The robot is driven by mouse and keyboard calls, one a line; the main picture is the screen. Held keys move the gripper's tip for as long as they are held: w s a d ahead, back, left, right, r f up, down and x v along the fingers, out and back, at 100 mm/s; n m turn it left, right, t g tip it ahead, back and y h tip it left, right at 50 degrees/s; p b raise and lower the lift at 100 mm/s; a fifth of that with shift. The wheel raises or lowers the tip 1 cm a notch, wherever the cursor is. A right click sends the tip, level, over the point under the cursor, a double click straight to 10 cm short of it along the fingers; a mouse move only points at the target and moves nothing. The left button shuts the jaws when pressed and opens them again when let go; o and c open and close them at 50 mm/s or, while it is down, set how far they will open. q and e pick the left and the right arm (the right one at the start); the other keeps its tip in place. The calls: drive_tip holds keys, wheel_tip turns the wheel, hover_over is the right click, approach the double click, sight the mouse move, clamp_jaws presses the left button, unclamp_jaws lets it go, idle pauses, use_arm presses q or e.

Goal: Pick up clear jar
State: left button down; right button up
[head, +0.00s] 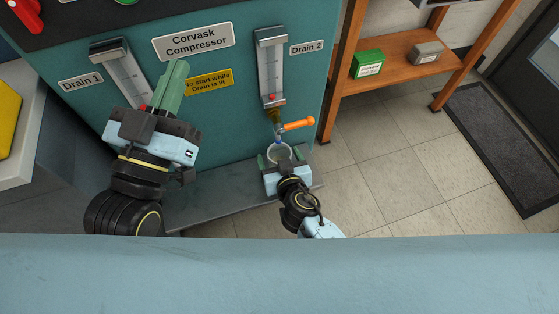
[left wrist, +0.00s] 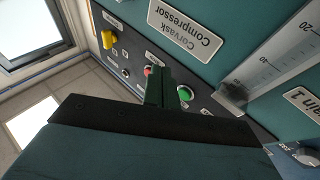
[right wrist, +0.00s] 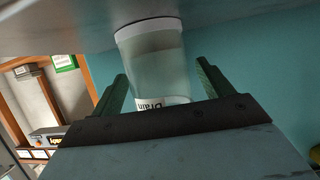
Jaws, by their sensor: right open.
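The clear jar (head: 279,152) is at the lower end of the Drain 2 gauge (head: 270,66), below its orange-handled valve (head: 297,124). In the right wrist view the jar (right wrist: 158,65) looks see-through, and part of a "Drain" label shows at its end. My right gripper (head: 277,160) is open, with one green finger on each side of the jar. Gaps show between the fingers and the jar in the right wrist view (right wrist: 160,85). My left gripper (head: 177,73) has its green fingers together and empty, in front of the teal compressor panel between the Drain 1 gauge and the signs.
A grey ledge (head: 215,202) runs along the foot of the teal compressor (head: 230,135). The Drain 1 gauge (head: 122,75) is beside my left gripper. A wooden shelf (head: 410,60) with a green box (head: 367,63) stands right. The tiled floor (head: 400,150) there is clear.

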drive_tip(key=c, duration=1.2)
drive_tip(key=shift+o, duration=0.2)
drive_tip(key=shift+r, duration=0.1)
